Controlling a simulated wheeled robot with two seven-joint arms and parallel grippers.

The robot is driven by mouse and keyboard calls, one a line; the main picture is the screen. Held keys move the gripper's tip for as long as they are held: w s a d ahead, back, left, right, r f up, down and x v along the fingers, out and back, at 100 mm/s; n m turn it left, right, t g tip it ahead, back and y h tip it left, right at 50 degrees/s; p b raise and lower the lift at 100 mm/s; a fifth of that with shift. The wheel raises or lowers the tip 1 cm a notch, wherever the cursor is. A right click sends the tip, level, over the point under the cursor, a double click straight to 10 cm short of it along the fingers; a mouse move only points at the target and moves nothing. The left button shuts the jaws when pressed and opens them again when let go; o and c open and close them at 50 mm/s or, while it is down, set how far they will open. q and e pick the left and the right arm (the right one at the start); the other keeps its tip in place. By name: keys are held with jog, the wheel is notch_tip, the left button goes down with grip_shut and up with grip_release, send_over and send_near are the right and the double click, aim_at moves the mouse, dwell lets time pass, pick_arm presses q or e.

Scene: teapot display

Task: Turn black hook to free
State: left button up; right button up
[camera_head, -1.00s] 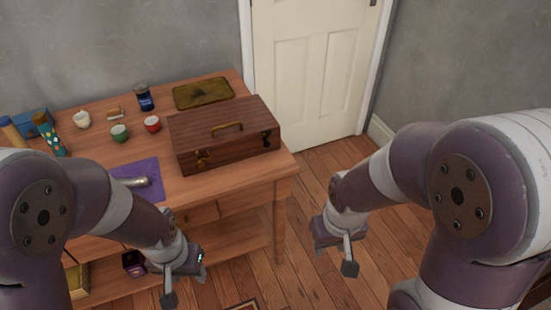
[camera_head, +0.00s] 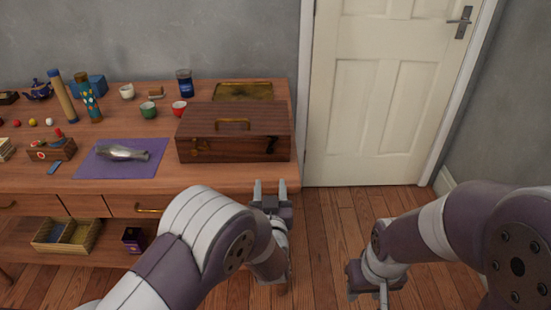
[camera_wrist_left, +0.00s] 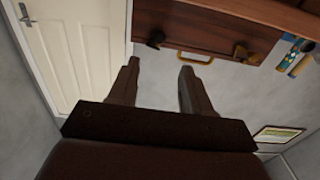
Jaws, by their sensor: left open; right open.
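A dark wooden box (camera_head: 235,145) with a handle on its lid stands on the table. Its front carries a dark hook-like fitting (camera_head: 271,144) at the right and another fitting (camera_head: 202,146) at the left; fine shape is too small to tell. In the left wrist view, which looks upside down, the two fittings show as a dark one (camera_wrist_left: 155,40) and a brownish one (camera_wrist_left: 241,52). My left gripper (camera_head: 270,185) is open and empty, its fingers pointing toward the box, below and in front of its right end. My right gripper (camera_head: 368,287) is open and empty, low over the floor.
A purple cloth (camera_head: 90,165) with a metal object lies left of the box. Cups, a blue jar (camera_head: 185,83) and a brass tray (camera_head: 243,91) stand behind or left of it. A white door (camera_head: 385,90) is at the right, with clear floor before it.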

aim_at(270, 152)
pick_arm(q)
jog(key=w+b, duration=0.1)
jog(key=w, duration=1.1)
jog(key=shift+w+b, duration=0.25)
jog(key=shift+b, duration=0.1)
grip_shut()
